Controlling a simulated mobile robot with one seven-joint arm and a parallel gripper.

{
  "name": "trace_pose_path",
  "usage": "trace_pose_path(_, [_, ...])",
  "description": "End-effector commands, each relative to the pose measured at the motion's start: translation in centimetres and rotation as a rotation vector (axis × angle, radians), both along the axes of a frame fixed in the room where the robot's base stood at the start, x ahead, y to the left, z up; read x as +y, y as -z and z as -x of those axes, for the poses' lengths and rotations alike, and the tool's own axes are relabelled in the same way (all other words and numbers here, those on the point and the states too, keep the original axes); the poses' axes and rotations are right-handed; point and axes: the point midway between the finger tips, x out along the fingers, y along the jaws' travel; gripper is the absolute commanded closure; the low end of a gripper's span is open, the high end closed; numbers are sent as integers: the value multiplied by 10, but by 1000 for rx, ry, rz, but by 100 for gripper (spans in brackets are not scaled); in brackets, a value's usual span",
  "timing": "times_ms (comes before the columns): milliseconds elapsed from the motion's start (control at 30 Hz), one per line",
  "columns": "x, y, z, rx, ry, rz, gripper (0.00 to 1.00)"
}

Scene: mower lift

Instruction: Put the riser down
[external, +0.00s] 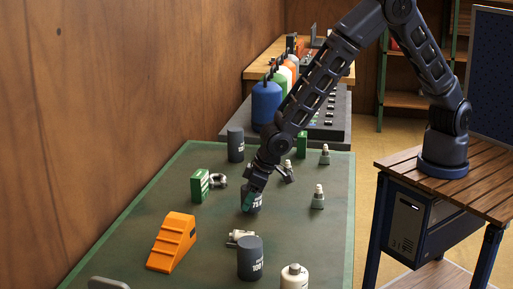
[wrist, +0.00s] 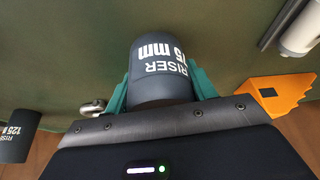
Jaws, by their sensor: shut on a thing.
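My gripper (external: 252,194) is shut on a dark grey cylindrical riser (external: 251,205) near the middle of the green table mat. In the wrist view, the teal fingers of my gripper (wrist: 160,88) press both sides of this riser (wrist: 160,65), whose white lettering reads RISER and seemingly 75 mm. The riser looks about upright and is at or just above the mat; I cannot tell whether its base touches. The arm hides part of it in the external view.
Another dark riser (external: 235,145) stands behind, and a 100 mm riser (external: 250,260) in front. An orange stepped ramp (external: 172,243) is front left, a green box (external: 199,187) left, a metal fitting (external: 240,236) just in front, and a white-topped cone (external: 318,198) right. Bare mat (external: 215,215) lies left.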

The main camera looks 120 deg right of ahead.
Motion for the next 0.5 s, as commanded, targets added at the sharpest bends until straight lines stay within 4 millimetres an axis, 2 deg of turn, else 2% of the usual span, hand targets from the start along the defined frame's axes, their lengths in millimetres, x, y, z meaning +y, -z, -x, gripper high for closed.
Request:
trace_pose_path(100, [-1,12,0,0,1,0,74])
trace_pose_path(467, [0,15,0,0,0,0,74])
trace_pose_path(500, [0,16,0,0,0,0,42])
